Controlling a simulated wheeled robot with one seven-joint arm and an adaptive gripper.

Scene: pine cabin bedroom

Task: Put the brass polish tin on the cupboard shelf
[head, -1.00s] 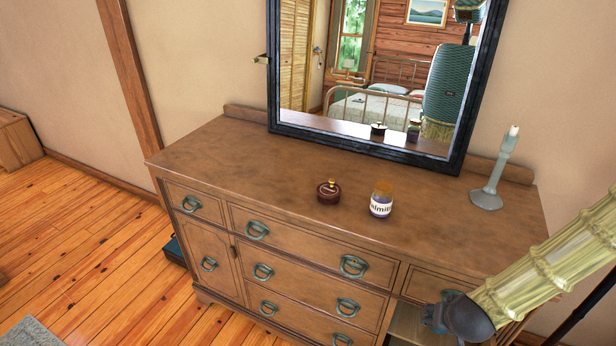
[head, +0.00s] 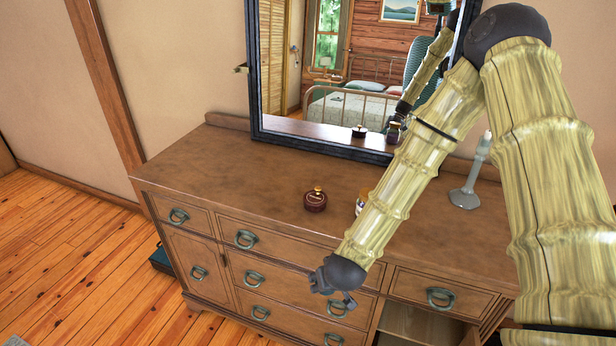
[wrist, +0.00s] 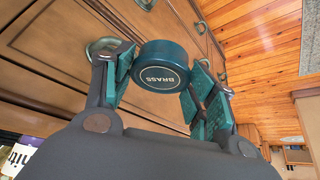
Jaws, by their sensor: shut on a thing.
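The brass polish tin (wrist: 160,66) is a round dark teal tin with BRASS on its face. In the wrist view it sits between the fingers of my gripper (wrist: 163,80), which is shut on it. In the head view my gripper (head: 334,280) is in front of the dresser's drawers, below the top's front edge; the tin cannot be made out clearly there.
On the dresser top (head: 235,165) stand a dark red round pot (head: 316,200), a labelled jar (head: 361,203) partly behind my arm, and a grey candlestick (head: 470,185). A mirror (head: 252,80) leans at the back. Ring handles (head: 246,239) stick out from the drawers.

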